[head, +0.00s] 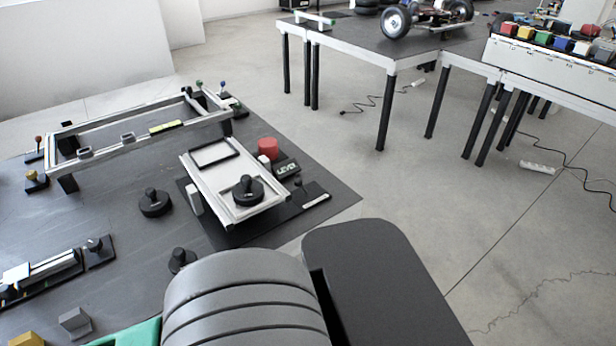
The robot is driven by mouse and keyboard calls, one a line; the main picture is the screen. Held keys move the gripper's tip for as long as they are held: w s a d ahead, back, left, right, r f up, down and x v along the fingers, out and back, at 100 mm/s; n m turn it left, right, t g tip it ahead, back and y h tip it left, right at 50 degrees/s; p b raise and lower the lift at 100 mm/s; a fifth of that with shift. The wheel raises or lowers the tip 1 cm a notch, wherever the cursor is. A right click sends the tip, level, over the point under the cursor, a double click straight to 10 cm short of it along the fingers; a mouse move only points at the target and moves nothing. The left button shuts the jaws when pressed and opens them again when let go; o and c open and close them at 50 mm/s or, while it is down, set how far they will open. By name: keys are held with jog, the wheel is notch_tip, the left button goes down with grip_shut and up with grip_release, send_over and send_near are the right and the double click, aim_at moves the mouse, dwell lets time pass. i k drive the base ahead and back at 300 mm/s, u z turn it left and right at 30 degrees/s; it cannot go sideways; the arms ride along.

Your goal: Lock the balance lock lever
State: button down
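A raised light platform (215,184), which looks like the balance, stands on a dark mat right of the table's middle. It carries a black square frame (214,153) and a round black knob (247,190). Beside its right edge is a black block with white lettering (287,168), which seems to read "LEVER", and a red cylinder (268,147). A small black part with a pale strip (315,196) lies near the mat's right corner. I cannot tell which part is the lock lever or its position. My gripper is not in view.
A long metal frame (150,117) stands behind the platform. Black knobs (155,202) and a rail fixture (40,270) lie to the left. My own dark body parts cover the bottom centre. Tables with a wheeled chassis (430,18) stand at the back right; open floor lies between.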

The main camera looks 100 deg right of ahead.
aim_at(298, 182)
jog(key=k, duration=0.65)
jog(key=z, duration=1.35)
